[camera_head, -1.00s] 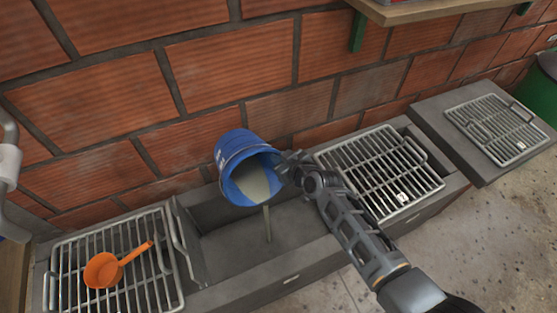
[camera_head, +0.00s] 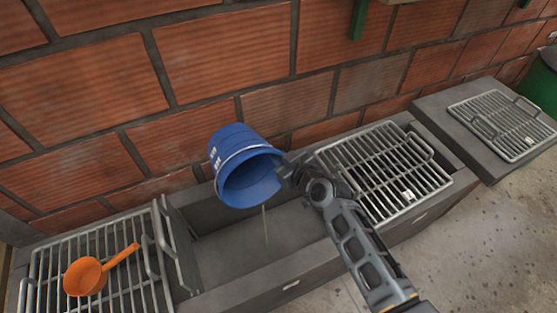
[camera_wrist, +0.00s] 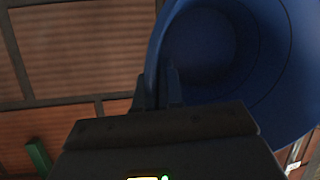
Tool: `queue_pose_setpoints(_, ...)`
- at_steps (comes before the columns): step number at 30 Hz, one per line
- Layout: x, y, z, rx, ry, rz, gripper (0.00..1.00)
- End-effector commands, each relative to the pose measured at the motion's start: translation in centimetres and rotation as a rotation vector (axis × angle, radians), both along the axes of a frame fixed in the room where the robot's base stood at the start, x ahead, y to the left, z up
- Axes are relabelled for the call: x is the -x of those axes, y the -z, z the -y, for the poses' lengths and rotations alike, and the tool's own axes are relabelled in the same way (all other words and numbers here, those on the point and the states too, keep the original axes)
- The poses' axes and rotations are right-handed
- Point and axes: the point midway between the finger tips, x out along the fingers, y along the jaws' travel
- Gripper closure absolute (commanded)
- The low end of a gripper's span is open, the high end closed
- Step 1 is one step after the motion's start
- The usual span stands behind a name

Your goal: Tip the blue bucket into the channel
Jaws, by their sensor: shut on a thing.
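The blue bucket (camera_head: 240,150) hangs tipped over the open channel (camera_head: 225,250), its mouth facing down and toward the front. A thin stream (camera_head: 265,225) falls from its rim into the channel. The inside of the bucket looks nearly empty. My gripper (camera_head: 287,170) is shut on the bucket's right rim. In the wrist view the bucket (camera_wrist: 230,50) fills the upper right, with the gripper fingers (camera_wrist: 158,88) at its rim.
Metal grates cover the channel on the left (camera_head: 120,285) and right (camera_head: 370,165). An orange scoop (camera_head: 90,277) lies on the left grate. A brick wall (camera_head: 220,50) stands close behind. Another grate (camera_head: 500,125) lies on a slab at the right.

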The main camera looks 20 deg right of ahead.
Motion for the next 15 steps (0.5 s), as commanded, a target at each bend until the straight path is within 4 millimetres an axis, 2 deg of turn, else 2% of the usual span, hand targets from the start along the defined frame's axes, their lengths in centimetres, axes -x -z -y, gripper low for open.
queue_pose_setpoints(15,0.61,0.71,0.10,-0.004,0.001,0.063,1.00)
